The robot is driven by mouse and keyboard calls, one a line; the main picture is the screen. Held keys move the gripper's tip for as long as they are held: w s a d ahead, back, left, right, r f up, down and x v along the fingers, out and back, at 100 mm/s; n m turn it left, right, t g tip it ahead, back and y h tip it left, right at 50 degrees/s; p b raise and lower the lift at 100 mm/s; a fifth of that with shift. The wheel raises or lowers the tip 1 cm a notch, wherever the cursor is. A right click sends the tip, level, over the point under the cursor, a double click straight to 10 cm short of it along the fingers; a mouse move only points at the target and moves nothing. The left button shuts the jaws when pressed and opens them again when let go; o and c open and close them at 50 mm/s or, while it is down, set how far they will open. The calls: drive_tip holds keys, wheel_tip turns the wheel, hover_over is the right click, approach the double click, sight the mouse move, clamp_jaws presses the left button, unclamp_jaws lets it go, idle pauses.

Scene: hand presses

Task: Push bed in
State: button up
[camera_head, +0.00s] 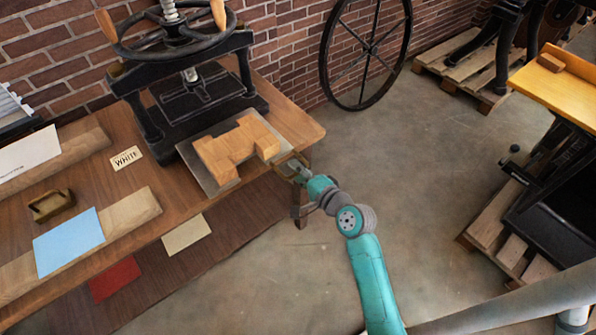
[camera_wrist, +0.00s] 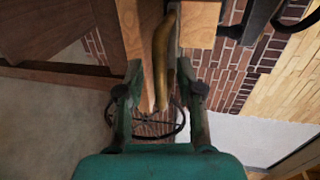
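The bed is a flat grey plate (camera_head: 196,170) in front of the black hand press (camera_head: 190,95), carrying a notched wooden block (camera_head: 238,150). The plate lies mostly outside the press frame. A brass handle (camera_head: 282,160) shows at the bed's right end, near the table edge; it also shows in the wrist view (camera_wrist: 161,60). My gripper (camera_head: 297,168) is at this handle. In the wrist view my gripper (camera_wrist: 158,72) has its fingers apart, with the handle between them. The head view does not show clearly whether they touch it.
The wooden table (camera_head: 85,190) holds a "WHITE" card (camera_head: 126,158), a blue sheet (camera_head: 68,242) and a small brown tray (camera_head: 50,205). A large spoked wheel (camera_head: 365,50) stands by the brick wall. Another press with a yellow board (camera_head: 560,85) stands right. Floor between is clear.

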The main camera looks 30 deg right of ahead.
sight(252, 124)
clamp_jaws()
drive_tip(key=shift+w, duration=0.1)
drive_tip(key=r+x, duration=0.1)
drive_tip(key=x, duration=0.6)
drive_tip(key=r+x, duration=0.2)
drive_tip(key=x, duration=0.6)
drive_tip(key=w+r+x, duration=0.1)
drive_tip(key=r+x, duration=0.1)
drive_tip(key=x, duration=0.6)
drive_tip(key=shift+a, duration=0.1)
drive_tip(key=shift+w, duration=0.2)
drive_tip(key=shift+r, duration=0.1)
unclamp_jaws()
drive_tip(key=shift+w, duration=0.1)
